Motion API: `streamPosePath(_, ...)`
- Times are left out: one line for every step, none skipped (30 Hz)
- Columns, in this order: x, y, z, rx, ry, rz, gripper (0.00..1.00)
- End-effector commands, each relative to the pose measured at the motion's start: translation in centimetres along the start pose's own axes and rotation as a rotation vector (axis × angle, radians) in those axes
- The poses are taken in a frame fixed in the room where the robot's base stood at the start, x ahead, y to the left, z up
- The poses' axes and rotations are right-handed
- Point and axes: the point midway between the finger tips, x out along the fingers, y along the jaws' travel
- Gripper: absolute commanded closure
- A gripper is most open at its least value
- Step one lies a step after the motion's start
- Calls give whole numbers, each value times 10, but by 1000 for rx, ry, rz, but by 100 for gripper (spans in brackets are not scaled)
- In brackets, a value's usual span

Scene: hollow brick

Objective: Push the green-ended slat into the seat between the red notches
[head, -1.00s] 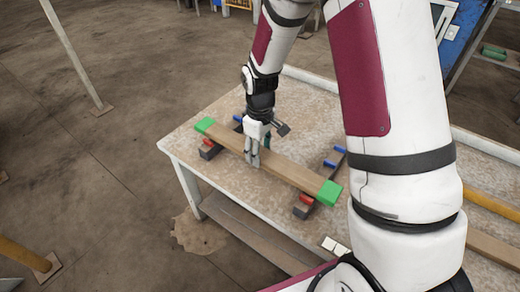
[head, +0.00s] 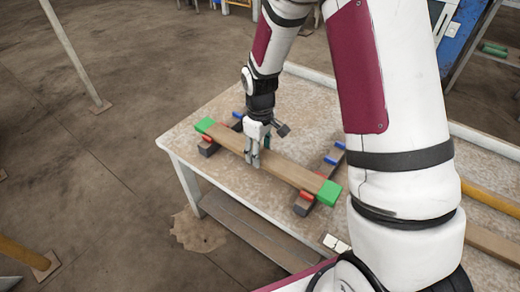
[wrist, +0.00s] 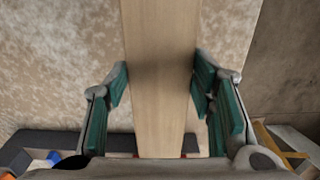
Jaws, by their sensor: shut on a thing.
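The wooden slat (head: 285,170) with green ends (head: 204,125) lies across two dark rails (head: 207,151) (head: 302,208) on the table. My gripper (head: 253,160) is shut on the slat near its middle. In the wrist view, the teal finger pads (wrist: 160,90) flank the slat (wrist: 160,60). Red notches show on the near side of the slat at the left rail (head: 208,138) and right rail (head: 306,195). Red also shows just behind the slat at both rails. Blue marks (head: 340,146) sit farther back. I cannot tell whether the slat is fully down in the seat.
The pale worktable (head: 180,148) has free room behind the rails. A yellow bar (head: 490,198) and a wooden board (head: 495,246) lie at the right. White plates (head: 335,243) are near the front edge.

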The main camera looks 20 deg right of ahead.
Motion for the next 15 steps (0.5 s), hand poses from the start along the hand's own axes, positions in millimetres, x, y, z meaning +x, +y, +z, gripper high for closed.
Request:
streamPosePath(1, 0, 0, 0, 0, 0, 91)
streamPosePath(2, 0, 0, 0, 0, 0, 91)
streamPosePath(2, 0, 0, 0, 0, 0, 91)
streamPosePath(2, 0, 0, 0, 1, 1, 46)
streamPosePath(2, 0, 0, 0, 1, 1, 39)
streamPosePath(2, 0, 0, 0, 1, 1, 30)
streamPosePath(2, 0, 0, 0, 1, 0, 27)
streamPosePath(2, 0, 0, 0, 1, 0, 27)
streamPosePath(2, 0, 0, 0, 1, 0, 27)
streamPosePath(2, 0, 0, 0, 1, 0, 27)
streamPosePath(2, 0, 0, 0, 1, 0, 27)
streamPosePath(2, 0, 0, 0, 0, 0, 27)
streamPosePath(2, 0, 0, 0, 0, 0, 27)
streamPosePath(2, 0, 0, 0, 0, 0, 27)
streamPosePath(2, 0, 0, 0, 0, 0, 27)
